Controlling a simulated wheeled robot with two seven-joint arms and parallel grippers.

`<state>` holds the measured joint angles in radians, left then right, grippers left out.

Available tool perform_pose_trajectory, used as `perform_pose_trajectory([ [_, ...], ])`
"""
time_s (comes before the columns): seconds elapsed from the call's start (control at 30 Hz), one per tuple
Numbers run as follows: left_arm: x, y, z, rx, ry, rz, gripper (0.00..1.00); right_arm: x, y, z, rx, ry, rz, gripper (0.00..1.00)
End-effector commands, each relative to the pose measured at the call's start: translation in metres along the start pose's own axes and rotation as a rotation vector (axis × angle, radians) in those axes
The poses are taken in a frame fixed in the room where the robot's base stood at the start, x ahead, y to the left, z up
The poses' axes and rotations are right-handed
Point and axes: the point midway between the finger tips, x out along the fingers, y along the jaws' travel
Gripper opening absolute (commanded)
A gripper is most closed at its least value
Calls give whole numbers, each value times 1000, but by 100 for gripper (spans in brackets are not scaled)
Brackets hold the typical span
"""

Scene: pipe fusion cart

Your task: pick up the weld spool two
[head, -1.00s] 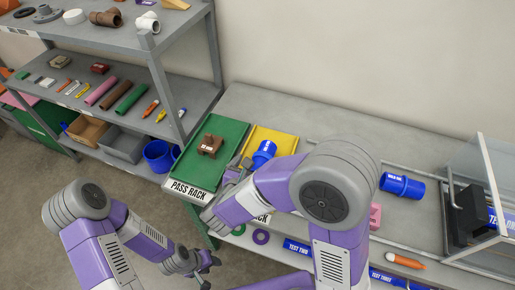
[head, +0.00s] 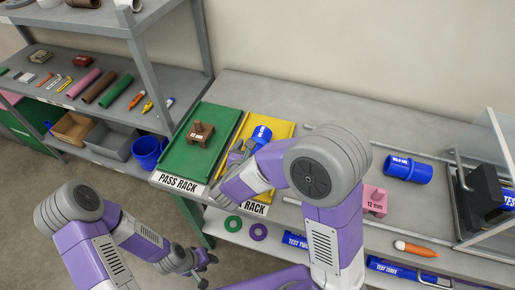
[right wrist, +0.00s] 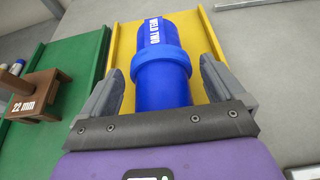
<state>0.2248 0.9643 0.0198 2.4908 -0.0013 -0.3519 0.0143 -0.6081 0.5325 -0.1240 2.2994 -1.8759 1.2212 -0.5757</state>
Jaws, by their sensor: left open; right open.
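The blue weld spool two (head: 261,136), a short pipe with a thicker middle collar, lies on the yellow rack tray (head: 283,124). In the right wrist view the spool (right wrist: 160,62) shows its "WELD TWO" label. My right gripper (right wrist: 158,88) is open, with one finger on each side of the spool and a visible gap at the collar. In the head view the right arm partly hides this gripper (head: 241,156) and the near end of the spool. My left gripper (head: 205,270) is open and empty, low in front of the bench.
The green pass rack (head: 187,157) with a brown 22 mm block (head: 201,132) is left of the yellow tray. The blue weld one spool (head: 408,169), a pink 12 mm block (head: 375,200) and a clear-walled box (head: 495,165) stand to the right. Test pipes lie on the lower shelf.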

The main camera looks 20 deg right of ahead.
Motion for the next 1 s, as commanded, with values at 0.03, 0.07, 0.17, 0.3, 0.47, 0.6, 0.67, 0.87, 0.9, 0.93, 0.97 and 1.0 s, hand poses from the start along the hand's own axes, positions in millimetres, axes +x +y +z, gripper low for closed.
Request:
perform_pose_trajectory([
  [0.03,2,0,0,0,0,0,43,5,0,0,0,0,0,96],
  [0.07,2,-1,0,0,0,0,43,7,0,0,0,0,0,96],
  [0.17,2,-1,0,0,0,0,43,9,0,0,-1,0,0,96],
  [0.3,1,0,0,0,0,0,43,8,0,1,-1,0,1,96],
  [0.47,1,0,0,0,0,0,43,8,0,1,-1,0,1,74],
  [0.6,1,0,0,0,0,0,43,8,0,1,0,0,1,53],
  [0.67,1,0,0,0,0,0,43,8,0,1,0,0,1,44],
  [0.87,1,0,0,0,0,0,43,8,0,1,0,-1,1,35],
  [0.9,1,0,0,0,0,0,43,8,0,1,0,-1,1,35],
  [0.93,1,0,0,0,0,0,43,8,0,2,0,-1,1,35],
  [0.97,0,0,0,0,0,0,43,7,0,3,1,-2,1,35],
  [1.0,-1,0,0,0,0,0,43,6,0,6,2,-2,2,35],
])
